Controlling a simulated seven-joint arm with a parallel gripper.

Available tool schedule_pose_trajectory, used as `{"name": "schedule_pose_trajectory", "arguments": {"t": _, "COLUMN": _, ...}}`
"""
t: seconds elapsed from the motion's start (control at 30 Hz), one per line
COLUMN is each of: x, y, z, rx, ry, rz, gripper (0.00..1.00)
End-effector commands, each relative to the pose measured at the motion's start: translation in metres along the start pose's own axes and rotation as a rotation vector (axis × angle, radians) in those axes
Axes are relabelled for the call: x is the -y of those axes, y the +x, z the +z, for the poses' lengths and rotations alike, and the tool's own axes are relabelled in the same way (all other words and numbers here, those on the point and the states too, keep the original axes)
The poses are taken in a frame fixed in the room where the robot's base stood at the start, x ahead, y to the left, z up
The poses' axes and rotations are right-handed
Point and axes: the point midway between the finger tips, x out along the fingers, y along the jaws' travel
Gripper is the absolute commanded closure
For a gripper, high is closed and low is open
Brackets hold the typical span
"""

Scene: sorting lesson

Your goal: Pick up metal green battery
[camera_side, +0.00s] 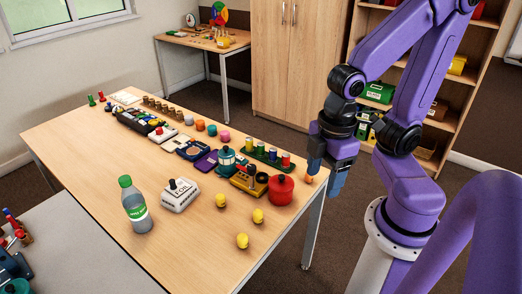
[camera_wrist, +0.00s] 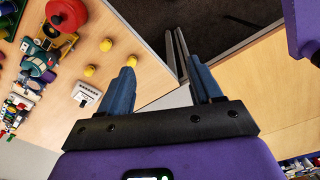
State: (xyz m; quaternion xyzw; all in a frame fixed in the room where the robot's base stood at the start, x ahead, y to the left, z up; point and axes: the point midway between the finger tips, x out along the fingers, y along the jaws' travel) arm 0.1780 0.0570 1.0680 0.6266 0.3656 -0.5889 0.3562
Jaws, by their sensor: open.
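Several small coloured cylinders that look like batteries stand in a dark green rack (camera_side: 264,158) near the far right end of the table.
A red pot (camera_side: 280,188) stands near the rack; it also shows in the wrist view (camera_wrist: 66,14). Several yellow balls (camera_side: 242,241), a green bottle (camera_side: 135,206) and a grey FOIL box (camera_side: 180,195) sit nearer the front. Bare tabletop lies around them.

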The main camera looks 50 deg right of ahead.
Motion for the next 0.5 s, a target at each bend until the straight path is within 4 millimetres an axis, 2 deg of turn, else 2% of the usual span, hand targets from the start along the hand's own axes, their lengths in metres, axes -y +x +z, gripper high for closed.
{"name": "schedule_pose_trajectory", "arguments": {"t": 0.17, "x": -0.058, "y": 0.021, "z": -0.032, "rx": -0.078, "ry": 0.111, "rz": 0.083, "gripper": 0.36}}
{"name": "schedule_pose_trajectory", "arguments": {"t": 0.3, "x": -0.122, "y": 0.043, "z": -0.049, "rx": -0.154, "ry": 0.192, "rz": 0.161, "gripper": 0.36}}
{"name": "schedule_pose_trajectory", "arguments": {"t": 0.5, "x": -0.212, "y": 0.077, "z": -0.045, "rx": -0.255, "ry": 0.283, "rz": 0.25, "gripper": 0.36}}
